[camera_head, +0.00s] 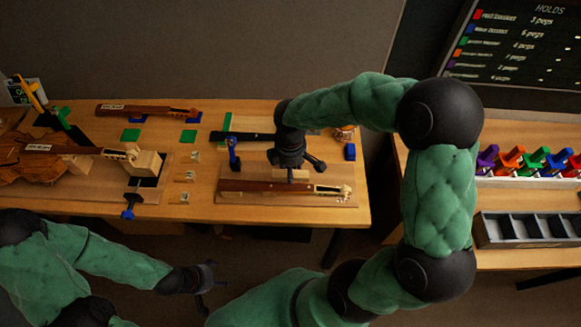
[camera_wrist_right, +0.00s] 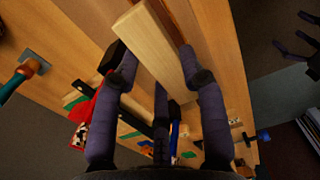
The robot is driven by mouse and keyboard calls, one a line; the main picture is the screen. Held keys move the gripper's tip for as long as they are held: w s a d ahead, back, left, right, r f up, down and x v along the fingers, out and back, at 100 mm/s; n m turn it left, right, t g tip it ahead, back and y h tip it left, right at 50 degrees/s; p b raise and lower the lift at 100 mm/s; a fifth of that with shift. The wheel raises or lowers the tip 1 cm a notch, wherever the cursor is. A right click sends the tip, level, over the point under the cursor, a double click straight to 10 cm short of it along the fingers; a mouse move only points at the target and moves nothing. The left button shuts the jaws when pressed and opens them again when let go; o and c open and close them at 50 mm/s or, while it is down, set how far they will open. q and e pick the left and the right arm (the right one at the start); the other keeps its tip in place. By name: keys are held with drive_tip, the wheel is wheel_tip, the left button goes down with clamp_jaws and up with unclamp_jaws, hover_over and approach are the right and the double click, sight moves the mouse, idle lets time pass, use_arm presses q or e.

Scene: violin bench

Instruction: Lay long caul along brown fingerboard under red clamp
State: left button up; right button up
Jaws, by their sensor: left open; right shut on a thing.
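My right gripper (camera_head: 290,168) is shut on the long caul (camera_head: 291,175), a pale wooden bar. The caul also fills the middle of the right wrist view (camera_wrist_right: 153,43), between dark fingers. In the head view it is over or just behind the brown fingerboard (camera_head: 245,186) of the neck on the front right board. I cannot tell whether they touch. My left gripper (camera_head: 209,281) is open and empty, off the bench's front edge. A red clamp (camera_head: 576,165) appears at the far right of the rack; I see none clearly on this neck.
A blue clamp (camera_head: 233,155) stands left of the held caul. A violin body (camera_head: 30,165) lies at the left, with another blue clamp (camera_head: 130,205) nearby. Another neck (camera_head: 145,110) lies at the back. A compartment tray (camera_head: 490,232) sits on the right-hand table.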

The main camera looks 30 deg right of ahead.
drive_tip(key=shift+f+b, duration=1.7)
drive_tip(key=shift+f, duration=1.05)
drive_tip(key=o, duration=1.1)
wheel_tip(320, 180, up, 12)
drive_tip(key=shift+r, duration=0.1)
